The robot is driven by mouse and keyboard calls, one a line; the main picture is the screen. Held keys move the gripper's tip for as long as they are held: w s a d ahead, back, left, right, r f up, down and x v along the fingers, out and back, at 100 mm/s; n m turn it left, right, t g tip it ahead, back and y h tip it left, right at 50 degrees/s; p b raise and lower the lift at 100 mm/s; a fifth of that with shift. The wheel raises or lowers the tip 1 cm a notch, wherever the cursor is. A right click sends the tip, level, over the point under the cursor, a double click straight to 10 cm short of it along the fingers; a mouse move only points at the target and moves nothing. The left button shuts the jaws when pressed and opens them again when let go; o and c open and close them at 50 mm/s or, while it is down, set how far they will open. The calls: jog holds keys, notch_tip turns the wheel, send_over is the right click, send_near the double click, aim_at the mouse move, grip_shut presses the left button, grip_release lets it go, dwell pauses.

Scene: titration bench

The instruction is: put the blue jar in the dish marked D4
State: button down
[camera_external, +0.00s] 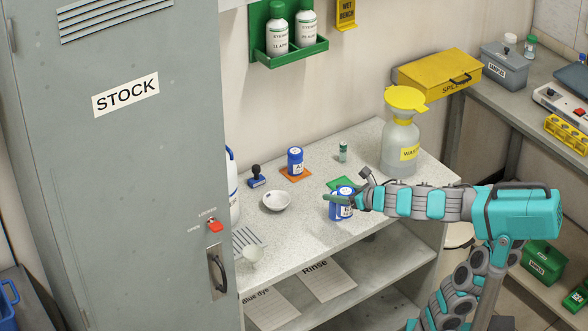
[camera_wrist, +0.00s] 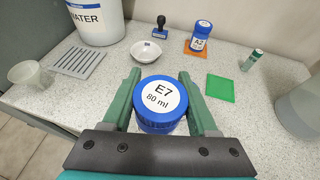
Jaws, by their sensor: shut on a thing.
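A blue jar (camera_wrist: 158,104) with a white lid label reading "E7 80 ml" sits between the green fingers of my gripper (camera_wrist: 161,88) in the wrist view. In the external view my gripper (camera_external: 338,198) is shut on this jar (camera_external: 346,209) over the front right of the bench top. I cannot tell whether its base touches the bench. A small white dish (camera_external: 277,203) stands to the left of the jar; it also shows ahead in the wrist view (camera_wrist: 146,52). It has a small dark mark that I cannot read. The dish looks empty.
A second blue jar (camera_wrist: 201,35), labelled A2, stands on an orange mat (camera_wrist: 189,48). A green mat (camera_wrist: 221,88), a green-capped vial (camera_wrist: 252,59), a stamp (camera_wrist: 161,27), a ridged grey mat (camera_wrist: 79,62) and a cup (camera_wrist: 28,76) lie around. A waste bottle (camera_external: 399,150) stands right.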

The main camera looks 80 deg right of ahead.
jog(key=w+d+r+m+g+h+p, duration=0.1)
jog(key=w+d+r+m+g+h, duration=0.1)
jog(key=w, duration=0.3)
jog(key=w+d+r+m+g+h, duration=0.1)
jog(key=w+d+r+m, duration=0.15)
jog(key=w, duration=0.35)
jog(key=m+g+h, duration=0.2)
send_over(274, 198)
notch_tip(274, 198, down, 12)
jog(key=shift+f, duration=0.1)
jog(key=shift+c, duration=0.9)
grip_release()
